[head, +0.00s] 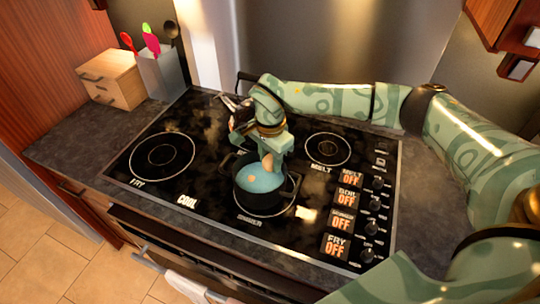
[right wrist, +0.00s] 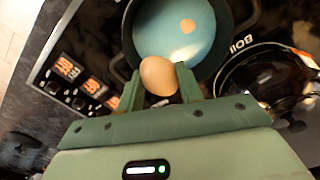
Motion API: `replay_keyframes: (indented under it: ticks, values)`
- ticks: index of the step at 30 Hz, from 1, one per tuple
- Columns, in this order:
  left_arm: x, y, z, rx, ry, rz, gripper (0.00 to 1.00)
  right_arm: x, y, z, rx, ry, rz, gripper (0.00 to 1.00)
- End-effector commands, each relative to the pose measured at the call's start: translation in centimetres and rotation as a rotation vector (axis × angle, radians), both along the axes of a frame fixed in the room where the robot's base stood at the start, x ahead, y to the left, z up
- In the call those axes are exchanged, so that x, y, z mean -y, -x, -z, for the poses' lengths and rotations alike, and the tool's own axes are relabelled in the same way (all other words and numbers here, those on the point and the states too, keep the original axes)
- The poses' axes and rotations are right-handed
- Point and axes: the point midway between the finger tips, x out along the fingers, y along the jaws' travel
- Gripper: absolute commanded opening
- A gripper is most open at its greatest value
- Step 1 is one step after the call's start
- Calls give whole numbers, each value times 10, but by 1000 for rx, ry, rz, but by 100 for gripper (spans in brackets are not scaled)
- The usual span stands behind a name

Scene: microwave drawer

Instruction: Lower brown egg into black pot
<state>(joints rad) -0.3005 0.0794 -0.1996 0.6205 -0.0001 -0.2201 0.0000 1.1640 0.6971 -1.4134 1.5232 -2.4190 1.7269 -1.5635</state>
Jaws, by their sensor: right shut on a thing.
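The brown egg (right wrist: 158,75) is held between the fingers of my right gripper (right wrist: 159,86) in the right wrist view. In the head view, my right gripper (head: 268,153) points down over the black pot (head: 262,206), with the egg low between its fingers. The black pot holds blue liquid and also shows in the right wrist view (right wrist: 128,38). A tan round spot (right wrist: 187,26) shows in the liquid; I cannot tell whether it is another egg. The egg appears above the liquid, though the exact gap is unclear. My left gripper is not in view.
A dark shiny pot (head: 236,104) stands behind, partly hidden by my right arm. The stovetop (head: 140,190) has bare left and back-right burners. Knobs (head: 372,205) line its right side. A utensil holder (head: 160,75) and wooden box (head: 112,80) stand at back left.

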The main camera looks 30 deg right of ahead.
Motion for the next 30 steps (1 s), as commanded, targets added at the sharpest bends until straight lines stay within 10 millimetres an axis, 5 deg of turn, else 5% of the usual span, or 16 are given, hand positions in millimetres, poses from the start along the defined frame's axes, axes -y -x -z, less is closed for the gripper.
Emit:
replay_keyframes:
  ticks: [30]
  values:
    - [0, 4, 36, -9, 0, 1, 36, 0, 0, 63, -2, 1, 0, 28]
